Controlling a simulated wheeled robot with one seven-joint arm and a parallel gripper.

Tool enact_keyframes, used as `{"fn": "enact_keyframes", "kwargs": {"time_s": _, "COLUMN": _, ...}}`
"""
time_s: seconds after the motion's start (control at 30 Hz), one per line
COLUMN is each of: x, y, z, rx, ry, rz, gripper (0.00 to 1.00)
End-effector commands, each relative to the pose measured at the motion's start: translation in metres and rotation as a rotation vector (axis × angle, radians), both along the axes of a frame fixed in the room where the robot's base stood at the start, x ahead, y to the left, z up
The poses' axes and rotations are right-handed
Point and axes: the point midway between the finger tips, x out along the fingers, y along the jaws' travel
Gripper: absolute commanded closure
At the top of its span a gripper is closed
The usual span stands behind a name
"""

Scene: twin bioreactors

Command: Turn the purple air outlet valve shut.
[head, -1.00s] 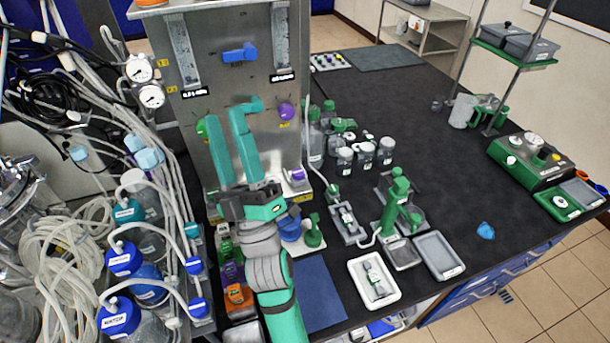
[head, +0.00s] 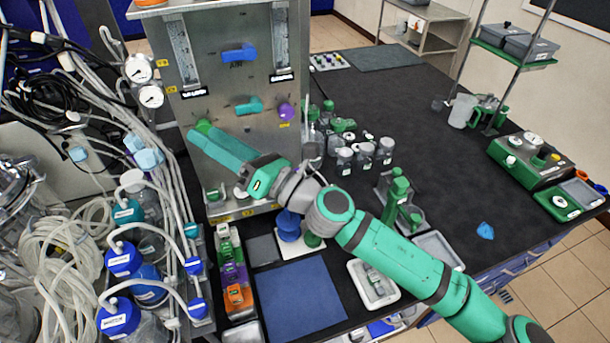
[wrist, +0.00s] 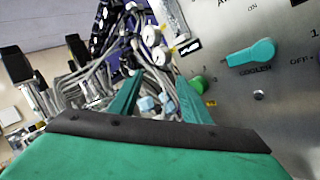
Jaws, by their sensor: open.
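The purple air outlet valve (head: 286,111) is a round knob at the right of the metal panel (head: 240,165) in the head view. It is out of sight in the wrist view. My gripper (head: 198,137) is at the left of the panel, well away from the purple knob, with its fingertips close to a green knob (head: 204,126). In the wrist view my gripper (wrist: 158,85) shows its two teal fingers spread apart with nothing between them. The green knob (wrist: 197,82) is beside the right finger; I cannot tell whether they touch.
A teal cooler handle (head: 249,106) lies between the green and purple knobs, with a blue handle (head: 239,54) above. Tubing and bottles (head: 121,258) crowd the left. Small jars (head: 364,152) stand right of the panel. The dark bench (head: 450,185) has bare room farther right.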

Motion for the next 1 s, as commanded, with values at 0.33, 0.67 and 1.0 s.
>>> {"fn": "enact_keyframes", "kwargs": {"time_s": 0.33, "x": 0.031, "y": -0.103, "z": -0.100, "rx": -0.499, "ry": -0.052, "rz": -0.182, "gripper": 0.57}}
{"fn": "enact_keyframes", "kwargs": {"time_s": 0.67, "x": 0.031, "y": -0.217, "z": -0.158, "rx": -0.844, "ry": -0.047, "rz": -0.290, "gripper": 0.57}}
{"fn": "enact_keyframes", "kwargs": {"time_s": 1.0, "x": 0.039, "y": -0.227, "z": -0.173, "rx": -0.900, "ry": -0.044, "rz": -0.303, "gripper": 0.57}}
